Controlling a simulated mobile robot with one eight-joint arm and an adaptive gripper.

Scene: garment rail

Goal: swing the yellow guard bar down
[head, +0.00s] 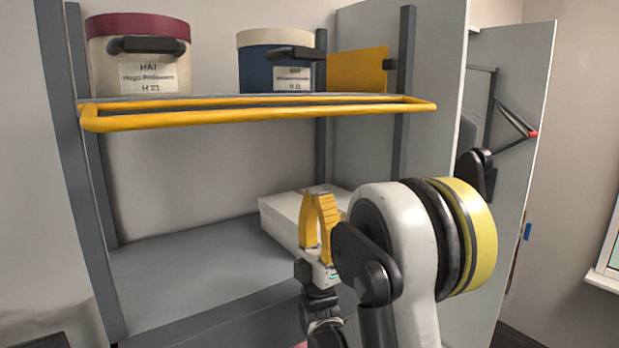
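The yellow guard bar (262,115) is a long tubular frame along the front of the upper shelf. It lies about level, with its front tube standing out toward me. My gripper (316,194) has yellow fingers pointing up and is below the bar, right of the middle, in front of the lower shelf. A gap shows between the fingertips and the bar, and nothing shows held. The fingers overlap at this angle, so I cannot tell their opening.
A white round box with a dark red lid (138,55) and a blue one with a cream lid (275,62) stand on the upper shelf (215,96). A white box (285,215) lies on the lower shelf (195,275), whose left side is clear. Grey posts (62,130) flank the rack.

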